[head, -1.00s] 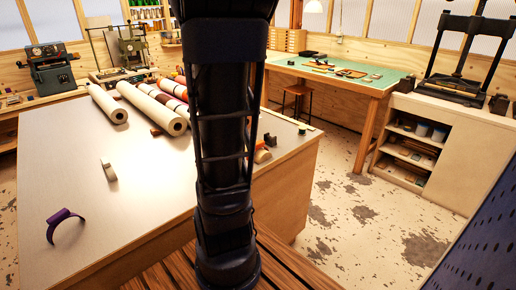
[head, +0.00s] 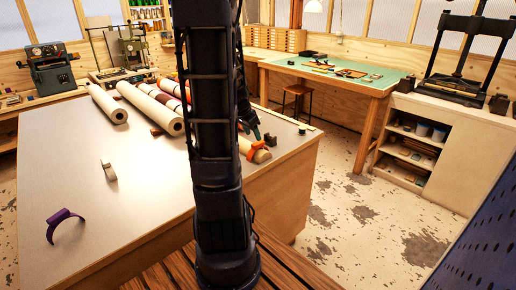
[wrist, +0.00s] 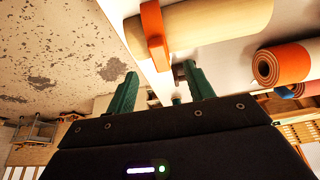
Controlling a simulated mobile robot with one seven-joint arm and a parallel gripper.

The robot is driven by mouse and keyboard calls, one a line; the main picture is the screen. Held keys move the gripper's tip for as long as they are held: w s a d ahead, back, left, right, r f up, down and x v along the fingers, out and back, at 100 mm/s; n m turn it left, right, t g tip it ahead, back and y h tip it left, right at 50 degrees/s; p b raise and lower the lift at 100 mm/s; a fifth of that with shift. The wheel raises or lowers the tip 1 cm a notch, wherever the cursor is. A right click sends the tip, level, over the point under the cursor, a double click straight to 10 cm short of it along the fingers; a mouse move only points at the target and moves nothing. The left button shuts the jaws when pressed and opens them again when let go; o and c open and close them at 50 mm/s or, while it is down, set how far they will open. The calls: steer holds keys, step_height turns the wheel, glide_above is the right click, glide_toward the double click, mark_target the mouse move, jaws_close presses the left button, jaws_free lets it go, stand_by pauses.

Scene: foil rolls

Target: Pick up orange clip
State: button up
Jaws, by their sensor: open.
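The orange clip (wrist: 157,38) is a band around a pale wooden-coloured roll (wrist: 215,22) in the wrist view. In the head view the clip (head: 258,146) shows small near the right edge of the table, just right of my arm. My gripper (wrist: 162,88) is open, with its two green fingers apart and nothing between them. The fingers point toward the clip and stay apart from it. In the head view the gripper (head: 250,124) is partly hidden behind my arm, just above and behind the clip.
A purple clip (head: 64,222) and a beige clip (head: 108,170) stand on the table's left part. Long pale rolls (head: 152,108) lie at the back. An orange-and-white roll (wrist: 270,66) lies right of the clip in the wrist view.

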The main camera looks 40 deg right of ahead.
mark_target(258, 143)
steer(key=shift+d+x, duration=0.15)
steer(key=shift+x, duration=1.3)
steer(key=shift+d+x, duration=0.1)
steer(key=shift+x, duration=1.3)
steer(key=shift+r, duration=0.15)
steer(key=c, duration=1.1)
